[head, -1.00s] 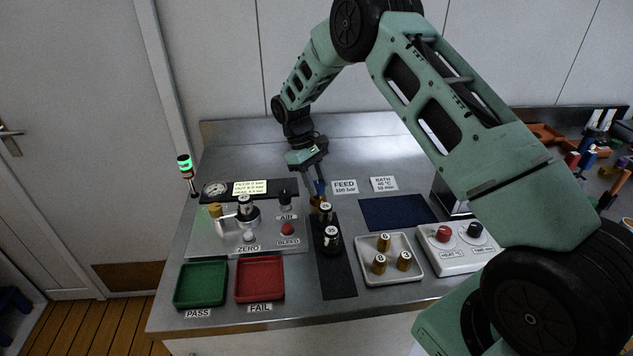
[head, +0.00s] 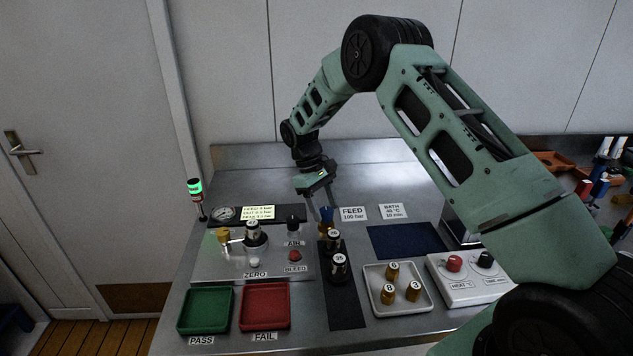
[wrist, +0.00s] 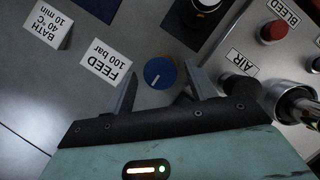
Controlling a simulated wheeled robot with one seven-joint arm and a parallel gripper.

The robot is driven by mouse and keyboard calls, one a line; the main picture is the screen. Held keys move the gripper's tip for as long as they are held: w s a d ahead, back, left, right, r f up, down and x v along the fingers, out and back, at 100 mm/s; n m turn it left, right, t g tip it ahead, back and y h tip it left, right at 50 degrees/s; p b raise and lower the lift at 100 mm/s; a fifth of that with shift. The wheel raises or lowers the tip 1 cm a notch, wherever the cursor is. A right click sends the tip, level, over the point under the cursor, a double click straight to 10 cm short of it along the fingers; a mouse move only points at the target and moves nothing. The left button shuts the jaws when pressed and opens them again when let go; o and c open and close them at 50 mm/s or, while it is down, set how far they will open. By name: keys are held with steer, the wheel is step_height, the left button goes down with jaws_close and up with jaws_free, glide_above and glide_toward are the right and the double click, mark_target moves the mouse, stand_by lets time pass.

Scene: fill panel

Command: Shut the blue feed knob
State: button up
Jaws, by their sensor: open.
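The blue feed knob (wrist: 160,73) is round with a white pointer line, in the wrist view just beyond and between my fingers. In the head view the blue knob (head: 326,214) stands left of the FEED 100 bar label (head: 353,214). My gripper (wrist: 160,88) is open, its two fingers apart on either side of the knob in the picture, with nothing between them held. In the head view my gripper (head: 321,208) is above and at the knob. I cannot tell whether a finger touches it.
The panel with the AIR knob (head: 293,225) and red BLEED button (head: 295,255) lies to the left. A dark blue mat (head: 408,240) to the right is bare.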

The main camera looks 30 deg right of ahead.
steer(key=b+v, duration=0.2)
steer(key=v, duration=1.4)
steer(key=shift+r, duration=0.35)
steer(key=shift+a, duration=0.15)
steer(key=s+a+r+n+t+y, duration=0.2)
steer(key=s+a+r, duration=0.1)
steer(key=s+a, duration=1.6)
steer(key=s+f+t, duration=0.1)
steer(key=s+f, duration=0.1)
steer(key=s, duration=0.9)
steer(key=s+f+n+t, duration=0.1)
steer(key=s+f, duration=0.2)
steer(key=s, duration=0.9)
steer(key=shift+d+f, duration=0.25)
steer(key=shift+d, duration=0.05)
